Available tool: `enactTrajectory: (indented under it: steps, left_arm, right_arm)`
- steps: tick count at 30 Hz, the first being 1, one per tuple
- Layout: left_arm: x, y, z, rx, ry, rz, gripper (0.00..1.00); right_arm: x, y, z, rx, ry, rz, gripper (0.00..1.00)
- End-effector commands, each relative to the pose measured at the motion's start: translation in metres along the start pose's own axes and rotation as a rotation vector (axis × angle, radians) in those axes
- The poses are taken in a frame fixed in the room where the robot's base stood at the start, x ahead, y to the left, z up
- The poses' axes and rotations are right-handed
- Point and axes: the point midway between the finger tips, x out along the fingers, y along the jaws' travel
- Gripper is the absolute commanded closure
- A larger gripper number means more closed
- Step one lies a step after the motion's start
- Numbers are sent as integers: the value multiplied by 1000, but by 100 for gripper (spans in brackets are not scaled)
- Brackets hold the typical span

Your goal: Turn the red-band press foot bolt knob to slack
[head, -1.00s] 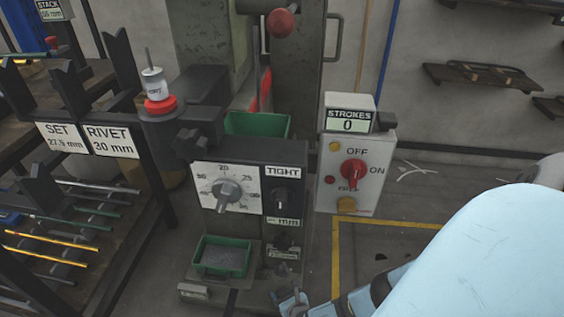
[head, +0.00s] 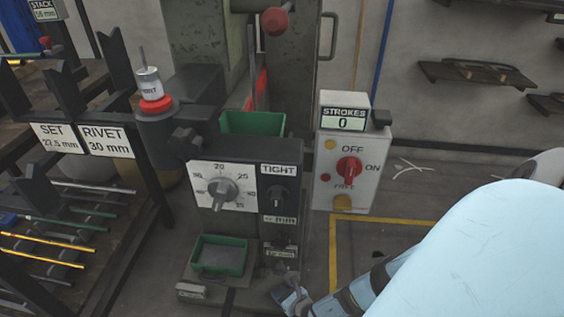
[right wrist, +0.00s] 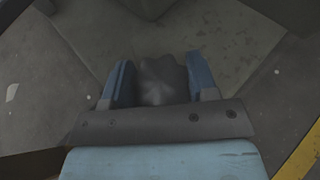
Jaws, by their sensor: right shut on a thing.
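The rivet press (head: 290,152) stands at the middle of the head view, with a red band (head: 261,88) partly showing on its column. My right gripper (head: 286,289) is low at the foot of the press, reaching in from the right. In the right wrist view its two blue fingers are shut on a dark grey lobed knob (right wrist: 163,80), one finger on each side. The knob's turn position cannot be read, and in the head view I cannot make it out behind the gripper. A plate reading TIGHT (head: 279,170) sits above a black knob (head: 279,194) on the press front. My left gripper is out of view.
A dial (head: 222,188) and a green tray (head: 219,255) are on the press front. A switch box (head: 345,172) with a red knob and a STROKES 0 display stands at right. A rod rack (head: 70,215) stands at left. Yellow floor lines (head: 333,262) run at right.

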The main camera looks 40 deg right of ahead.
Motion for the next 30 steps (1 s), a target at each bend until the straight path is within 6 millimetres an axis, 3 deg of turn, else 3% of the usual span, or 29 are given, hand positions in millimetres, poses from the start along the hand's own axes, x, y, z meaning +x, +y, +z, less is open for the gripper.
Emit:
enactTrajectory:
  steps: [15,30]
  left_arm:
    - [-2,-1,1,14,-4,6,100]
    - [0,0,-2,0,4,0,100]
  right_arm:
    - [2,0,1,-112,-1,263,70]
    - [2,0,2,-124,-3,296,70]
